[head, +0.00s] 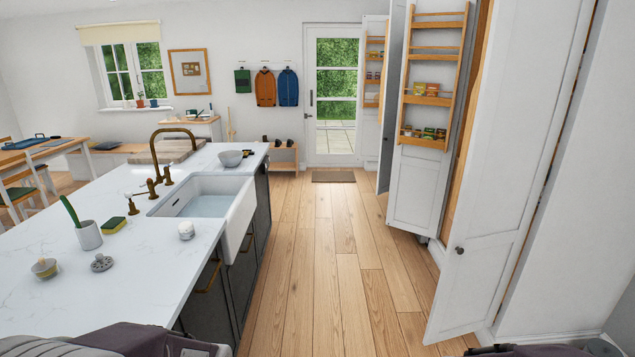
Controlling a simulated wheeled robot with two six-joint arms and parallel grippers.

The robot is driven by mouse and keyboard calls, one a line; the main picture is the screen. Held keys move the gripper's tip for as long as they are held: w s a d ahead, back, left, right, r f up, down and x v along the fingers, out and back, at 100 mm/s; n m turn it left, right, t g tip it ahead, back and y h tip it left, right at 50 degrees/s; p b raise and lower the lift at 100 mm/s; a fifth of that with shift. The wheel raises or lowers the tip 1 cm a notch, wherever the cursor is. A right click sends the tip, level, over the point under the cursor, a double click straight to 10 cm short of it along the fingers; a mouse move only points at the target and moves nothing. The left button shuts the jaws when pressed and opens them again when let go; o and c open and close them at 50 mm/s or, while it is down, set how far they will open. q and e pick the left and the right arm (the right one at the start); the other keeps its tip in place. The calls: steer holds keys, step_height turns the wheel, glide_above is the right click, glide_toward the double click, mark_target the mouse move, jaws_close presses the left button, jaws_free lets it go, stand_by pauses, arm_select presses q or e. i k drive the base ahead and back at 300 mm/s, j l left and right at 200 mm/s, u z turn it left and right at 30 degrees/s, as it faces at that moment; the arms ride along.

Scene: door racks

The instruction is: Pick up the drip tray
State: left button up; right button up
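I cannot make out a drip tray in the head view. Only grey and dark purple parts of my own arms show along the bottom edge, at the left and at the right. No gripper fingers show, so I cannot see whether either gripper holds anything.
A white island counter (148,272) with a sink (240,215) fills the left. It bears a cup with a green brush (88,236), a sponge (113,225) and a bowl (230,158). Tall cupboard doors (515,170) stand open at right. The wooden floor (325,270) between is clear.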

mark_target(247, 153)
steer(key=i, duration=3.25)
steer(key=i+l+u, duration=0.1)
steer(key=i+u, duration=0.3)
steer(key=i+l+u, duration=0.25)
steer(key=i+u, duration=0.2)
steer(key=i+l+u, duration=1.1)
steer(key=l+u, duration=0.15)
steer(key=l, duration=0.4)
steer(key=i+l+u, duration=0.2)
steer(key=l+u, duration=0.2)
steer(key=l, duration=0.3)
